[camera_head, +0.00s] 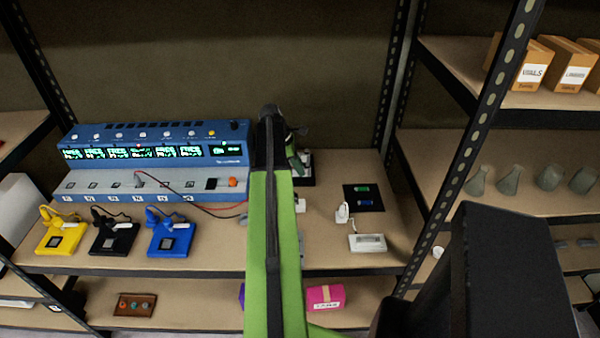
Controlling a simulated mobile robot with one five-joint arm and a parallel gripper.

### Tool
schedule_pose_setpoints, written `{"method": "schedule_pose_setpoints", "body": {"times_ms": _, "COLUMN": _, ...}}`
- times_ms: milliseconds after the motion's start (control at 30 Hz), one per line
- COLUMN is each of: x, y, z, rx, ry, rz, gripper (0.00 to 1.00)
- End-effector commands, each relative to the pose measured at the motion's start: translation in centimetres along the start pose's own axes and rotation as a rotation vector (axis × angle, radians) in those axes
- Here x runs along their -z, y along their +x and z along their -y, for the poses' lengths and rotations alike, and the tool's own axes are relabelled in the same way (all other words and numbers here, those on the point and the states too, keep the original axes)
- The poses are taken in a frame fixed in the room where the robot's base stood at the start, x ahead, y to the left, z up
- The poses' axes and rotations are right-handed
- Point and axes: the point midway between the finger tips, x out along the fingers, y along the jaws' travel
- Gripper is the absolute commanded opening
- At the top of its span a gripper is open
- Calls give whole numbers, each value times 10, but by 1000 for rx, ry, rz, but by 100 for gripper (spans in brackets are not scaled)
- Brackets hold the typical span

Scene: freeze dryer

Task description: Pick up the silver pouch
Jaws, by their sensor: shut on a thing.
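My green arm rises through the middle of the picture from the bottom edge. My gripper (270,135) is the dark end at its top, in front of the back wall and above the middle shelf. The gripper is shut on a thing. The fingertips and what they hold are hidden behind my arm and wrist. I cannot make out the silver pouch anywhere in the view.
On the middle shelf stand a blue control unit (155,145), yellow (60,238), black (115,238) and blue (172,240) devices, and a white device (367,243). A pink box (325,297) lies below. Metal posts (480,110) flank the shelf.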

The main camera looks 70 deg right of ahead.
Motion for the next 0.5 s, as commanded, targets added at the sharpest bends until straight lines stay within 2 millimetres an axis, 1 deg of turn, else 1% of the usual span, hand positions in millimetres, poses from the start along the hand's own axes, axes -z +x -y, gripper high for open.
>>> {"method": "schedule_pose_setpoints", "body": {"times_ms": 267, "x": 0, "y": -2, "z": 0, "rx": 0, "ry": -1, "rz": 0, "gripper": 0}}
{"method": "schedule_pose_setpoints", "body": {"times_ms": 367, "x": -3, "y": -9, "z": 0, "rx": 0, "ry": -1, "rz": 0, "gripper": 0}}
{"method": "schedule_pose_setpoints", "body": {"times_ms": 500, "x": -10, "y": -26, "z": 0, "rx": 0, "ry": -1, "rz": 0, "gripper": 0}}
